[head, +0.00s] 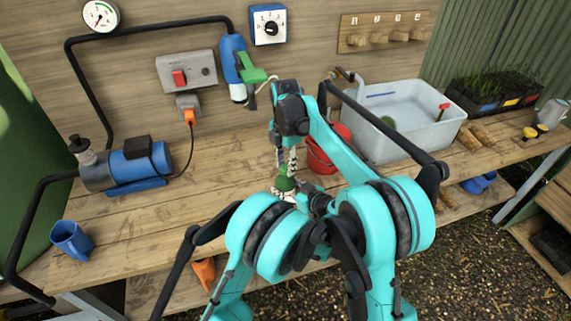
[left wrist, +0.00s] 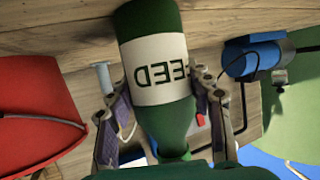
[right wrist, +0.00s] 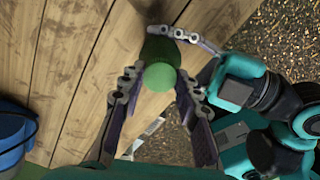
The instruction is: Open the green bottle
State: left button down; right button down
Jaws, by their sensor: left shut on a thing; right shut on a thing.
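The green bottle (head: 285,184) stands upright on the wooden bench near its front edge, mostly hidden by my arms. In the left wrist view the bottle (left wrist: 168,125) appears upside down, with a white FEED label. My left gripper (left wrist: 158,84) has a finger on either side of the bottle's body and is shut on it. My right gripper (head: 286,163) points down from above. In the right wrist view its fingertips (right wrist: 159,86) are shut on the bottle's light green round cap (right wrist: 160,78). The cap is over the bottle's top; I cannot tell how loose it is.
A red bucket (head: 325,153) stands close behind and right of the bottle. A white sink basin (head: 425,135) is to the right. A blue pump (head: 140,165) and blue mug (head: 70,240) are at the left. The bench between pump and bottle is clear.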

jog(key=shift+r, duration=0.2)
dwell(0.5)
jog(key=shift+r, duration=0.95)
jog(key=shift+r, duration=2)
pick_arm(q)
jog(key=c, duration=0.6)
grip_release()
jog(key=shift+d, duration=0.1)
